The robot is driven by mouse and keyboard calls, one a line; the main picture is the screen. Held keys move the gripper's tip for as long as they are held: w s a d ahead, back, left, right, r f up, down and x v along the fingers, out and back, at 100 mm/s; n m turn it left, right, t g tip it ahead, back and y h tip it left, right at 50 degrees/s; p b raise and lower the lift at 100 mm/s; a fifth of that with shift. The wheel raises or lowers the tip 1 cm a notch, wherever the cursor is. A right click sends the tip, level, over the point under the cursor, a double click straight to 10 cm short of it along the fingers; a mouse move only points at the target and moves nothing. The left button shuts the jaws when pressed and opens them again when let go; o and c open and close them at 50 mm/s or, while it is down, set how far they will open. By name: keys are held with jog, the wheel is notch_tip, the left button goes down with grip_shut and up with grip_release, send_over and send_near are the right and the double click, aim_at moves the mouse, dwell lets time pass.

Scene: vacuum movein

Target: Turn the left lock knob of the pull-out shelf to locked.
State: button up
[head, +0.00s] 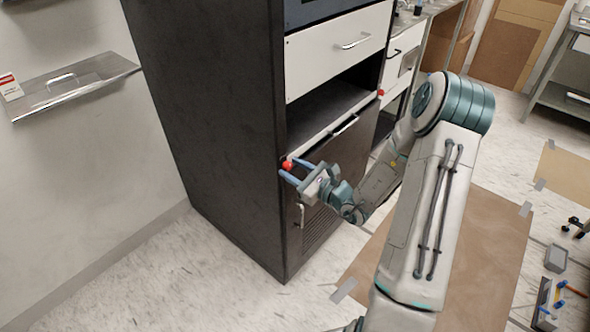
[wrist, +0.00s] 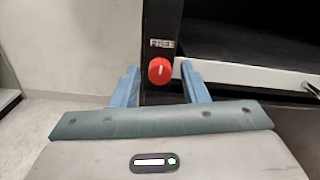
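The left lock knob (head: 287,164) is a small red knob on the left post of the dark cabinet, at the left end of the pull-out shelf (head: 325,135). In the wrist view the red knob (wrist: 159,70) shows a white mark standing about upright, under the label "FREE" (wrist: 162,43). My gripper (head: 287,172) is open, its blue fingers pointing at the cabinet. In the wrist view the fingers (wrist: 160,82) stand on either side of the knob, apart from it. How deep the fingertips reach along the knob is hard to tell.
A second red knob (head: 381,93) sits at the shelf's right end. A white drawer (head: 335,50) is above the shelf, and a dark door (head: 335,185) with a handle is below. A steel wall shelf (head: 75,85) is at left. Floor left of the cabinet is clear.

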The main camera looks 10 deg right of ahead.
grip_shut()
jog(key=shift+r+p, duration=0.1)
jog(key=shift+p, duration=0.2)
jog(key=m+p, duration=0.3)
jog(key=shift+r+m, duration=0.15)
jog(key=shift+m, duration=0.25)
jog(key=m+p, duration=0.5)
jog(key=shift+d+m, duration=0.1)
jog(key=shift+m, duration=0.2)
jog(key=m+p, duration=0.4)
jog(key=m, duration=0.1)
jog(key=shift+f+m+p, duration=0.25)
jog(key=shift+m+p, duration=0.6)
jog(key=shift+m, duration=0.85)
